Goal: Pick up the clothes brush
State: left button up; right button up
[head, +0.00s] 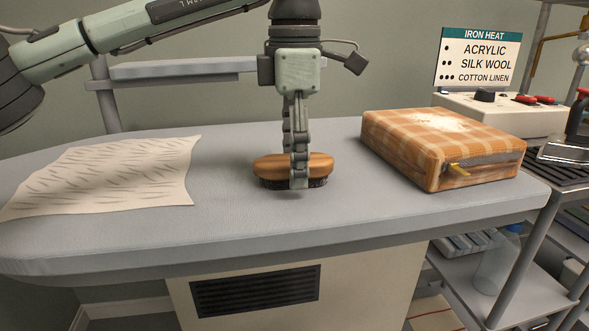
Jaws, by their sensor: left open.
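The clothes brush (267,168) has an orange-brown wooden back and dark bristles. It lies bristles down on the grey ironing board, near the middle. My left gripper (299,178) points straight down over the brush and is open. One finger stands in front of the brush's right half and hides part of it. The other finger is hidden behind, so I cannot tell whether the fingers touch the brush. My right gripper is not in view.
A patterned cloth (105,177) lies flat on the left of the ironing board (235,222). An orange checked fabric case (440,150) stands on the right. Behind it are a control box (490,112) and an iron heat sign (478,57). The board around the brush is clear.

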pick_arm(q)
jog(key=shift+f, duration=0.1)
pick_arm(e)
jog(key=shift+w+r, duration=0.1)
pick_arm(q)
jog(key=shift+c, duration=0.4)
jog(key=shift+c, duration=1.1)
jog(key=c, duration=1)
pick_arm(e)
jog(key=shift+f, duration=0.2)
pick_arm(q)
jog(key=shift+r, duration=0.5)
jog(key=r, duration=0.3)
jog(key=shift+s+a+r, duration=0.1)
jog(key=shift+s+r, duration=0.15)
jog(key=shift+r, duration=0.05)
jog(key=s+a+r, duration=0.5)
jog(key=s+r, duration=0.1)
jog(key=s, duration=0.3)
jog(key=shift+s+r+b, duration=0.2)
jog(key=shift+s+b, duration=0.1)
jog(key=shift+s, duration=0.1)
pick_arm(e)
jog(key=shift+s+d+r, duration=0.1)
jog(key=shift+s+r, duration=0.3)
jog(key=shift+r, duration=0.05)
